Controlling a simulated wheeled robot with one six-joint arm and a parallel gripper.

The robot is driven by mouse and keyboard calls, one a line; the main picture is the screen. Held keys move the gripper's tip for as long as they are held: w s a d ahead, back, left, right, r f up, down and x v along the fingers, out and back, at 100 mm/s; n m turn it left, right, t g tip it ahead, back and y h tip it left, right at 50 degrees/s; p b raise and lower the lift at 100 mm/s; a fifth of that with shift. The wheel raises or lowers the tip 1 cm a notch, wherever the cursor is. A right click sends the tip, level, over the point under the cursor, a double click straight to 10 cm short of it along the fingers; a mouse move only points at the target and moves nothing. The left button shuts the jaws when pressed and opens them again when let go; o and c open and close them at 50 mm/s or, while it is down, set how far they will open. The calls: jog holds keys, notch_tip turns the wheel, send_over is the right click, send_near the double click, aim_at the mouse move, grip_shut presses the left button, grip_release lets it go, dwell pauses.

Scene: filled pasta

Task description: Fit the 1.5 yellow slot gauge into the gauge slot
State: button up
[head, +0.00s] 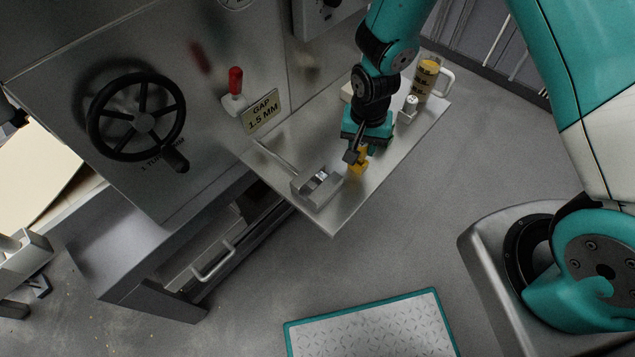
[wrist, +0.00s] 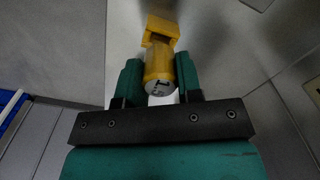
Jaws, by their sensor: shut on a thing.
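The yellow slot gauge (head: 357,160) is held in my gripper (head: 357,150) above the metal shelf. In the wrist view the yellow gauge (wrist: 160,62) sits between the two green fingers of my gripper (wrist: 158,82), with a pale round end marked in dark print toward the camera. The print is only partly readable. A grey metal block with a slot (head: 318,188), which looks like the gauge slot, stands on the shelf to the left of the gauge and apart from it. A sign beside it reads GAP 1.5 MM (head: 263,110).
The metal shelf (head: 335,222) also carries a yellow-filled mug-like container (head: 426,78) and a small grey fixture (head: 409,108) at its far right end. A red-handled lever (head: 235,82) and a black handwheel (head: 137,117) are on the machine panel. A teal-edged mat (head: 370,325) lies on the floor.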

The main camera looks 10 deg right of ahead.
jog(key=shift+r+p, duration=1.65)
jog(key=shift+r, duration=0.45)
